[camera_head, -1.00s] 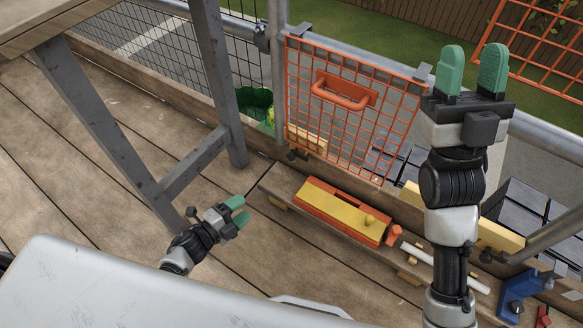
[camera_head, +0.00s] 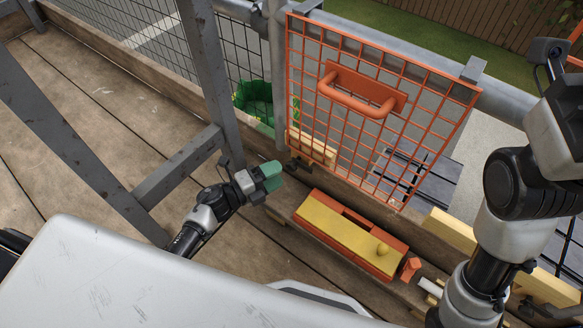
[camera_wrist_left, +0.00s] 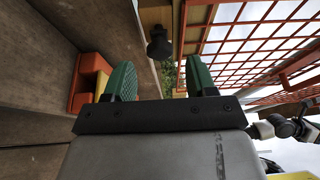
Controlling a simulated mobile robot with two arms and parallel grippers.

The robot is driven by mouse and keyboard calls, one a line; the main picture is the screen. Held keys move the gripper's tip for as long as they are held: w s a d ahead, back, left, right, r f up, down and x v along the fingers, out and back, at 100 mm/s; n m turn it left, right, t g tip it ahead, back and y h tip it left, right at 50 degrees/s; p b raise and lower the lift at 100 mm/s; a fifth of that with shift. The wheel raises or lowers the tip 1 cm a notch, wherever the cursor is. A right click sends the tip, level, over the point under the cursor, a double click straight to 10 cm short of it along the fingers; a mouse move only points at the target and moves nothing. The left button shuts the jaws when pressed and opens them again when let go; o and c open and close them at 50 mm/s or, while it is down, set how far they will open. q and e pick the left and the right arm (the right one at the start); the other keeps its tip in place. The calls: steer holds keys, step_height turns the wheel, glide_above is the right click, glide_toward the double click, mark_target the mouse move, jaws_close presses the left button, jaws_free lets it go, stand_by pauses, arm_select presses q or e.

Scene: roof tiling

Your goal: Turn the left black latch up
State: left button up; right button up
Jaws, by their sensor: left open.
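The left black latch (camera_head: 297,165) sits low at the bottom left corner of the orange mesh gate (camera_head: 338,72). It is small and dark in the head view, so its angle is hard to read there. In the left wrist view a black knob-like piece (camera_wrist_left: 159,44), which looks like this latch, shows ahead between my fingertips. My left gripper (camera_head: 270,177) is open and empty, just left of and below the latch, with green finger pads (camera_wrist_left: 160,72). It appears apart from the latch. My right arm rises at the right edge; its fingers are out of the picture.
An orange toolbox with a yellow top (camera_head: 345,236) stands on the planks below the gate. A grey metal trestle leg (camera_head: 205,75) stands left of my left gripper. A green bucket (camera_head: 254,103) is behind the wire fence. Wooden boards (camera_head: 452,232) lie at the right.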

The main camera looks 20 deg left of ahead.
mark_target(289, 168)
arm_select(q)
steer(key=b+x, duration=0.1)
steer(key=x, duration=0.4)
steer(key=shift+w, duration=0.1)
steer(key=c, duration=0.9)
